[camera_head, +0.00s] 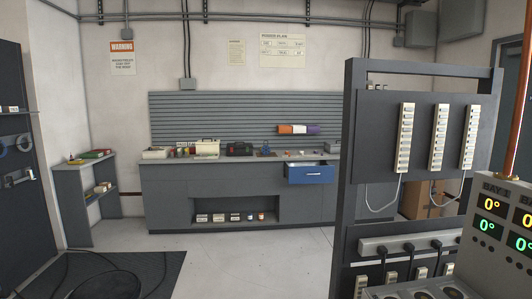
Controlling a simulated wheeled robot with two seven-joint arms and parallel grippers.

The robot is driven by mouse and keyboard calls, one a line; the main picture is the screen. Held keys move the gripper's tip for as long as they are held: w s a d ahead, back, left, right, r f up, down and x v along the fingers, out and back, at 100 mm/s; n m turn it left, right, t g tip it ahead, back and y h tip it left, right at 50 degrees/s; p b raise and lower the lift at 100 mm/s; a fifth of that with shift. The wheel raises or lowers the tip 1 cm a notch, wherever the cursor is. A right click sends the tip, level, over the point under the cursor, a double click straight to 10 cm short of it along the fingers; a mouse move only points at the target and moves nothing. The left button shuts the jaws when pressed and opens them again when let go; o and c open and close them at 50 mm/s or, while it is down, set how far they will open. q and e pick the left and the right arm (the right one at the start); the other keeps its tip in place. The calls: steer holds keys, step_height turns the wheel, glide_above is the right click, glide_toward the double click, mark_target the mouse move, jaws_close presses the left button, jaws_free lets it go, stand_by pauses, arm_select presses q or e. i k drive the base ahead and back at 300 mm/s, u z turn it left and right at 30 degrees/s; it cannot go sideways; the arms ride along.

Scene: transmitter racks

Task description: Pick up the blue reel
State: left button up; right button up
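A small blue object (266,150) stands on the grey workbench (160,172) against the back wall, right of a dark case; it is too small to tell if it is the blue reel. A blue loop (24,143) hangs on the dark cabinet or door at the far left, partly cut by the frame edge. Neither of my grippers is in view.
A blue drawer (311,174) juts open from the bench. A dark rack frame (354,190) with white strips and cables, and a console (493,245) with lit digits, block the right. A low shelf (76,205) stands left. The middle floor is clear; a dark mat (150,268) lies front left.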

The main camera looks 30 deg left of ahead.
mark_target(265, 149)
steer(key=u, duration=1.05)
steer(key=i, duration=4)
steer(key=z, duration=1.55)
steer(key=i, duration=3.4)
steer(key=u, duration=0.05)
